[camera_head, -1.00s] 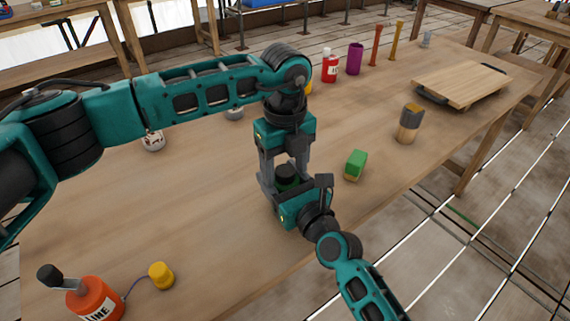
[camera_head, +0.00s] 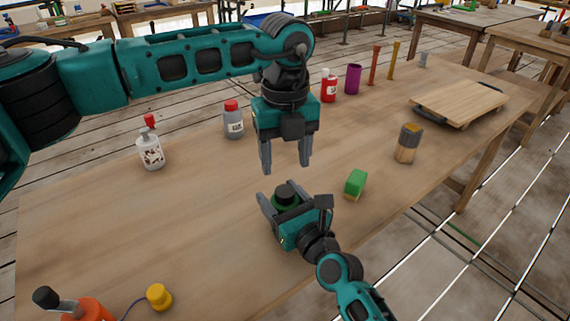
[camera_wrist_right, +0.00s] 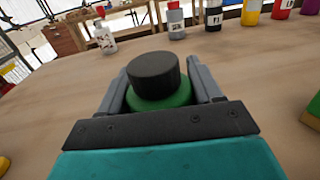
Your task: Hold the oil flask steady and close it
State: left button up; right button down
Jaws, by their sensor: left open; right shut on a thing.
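The oil flask is green with a black cap (camera_head: 285,192) on top. In the right wrist view its green shoulder (camera_wrist_right: 160,102) shows just under the cap (camera_wrist_right: 153,76); the lower body is hidden by my gripper. My right gripper (camera_head: 287,201) is shut on the flask from the near side, one finger on each side of it. The cap sits upright on the flask; how tight it is I cannot tell. My left gripper (camera_head: 286,167) is open and empty, pointing down a little above the cap and apart from it.
A green block (camera_head: 355,182) and a brush-like item (camera_head: 408,143) stand to the right, before a wooden board (camera_head: 459,93). Bottles (camera_head: 150,150) (camera_head: 233,122) stand at the back left. The left tabletop is mostly clear.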

aim_at(285, 191)
pick_arm(q)
jog(key=shift+r+m, duration=0.4)
jog(key=shift+f, duration=0.1)
jog(key=shift+f, duration=3.95)
jog(key=shift+c, duration=0.2)
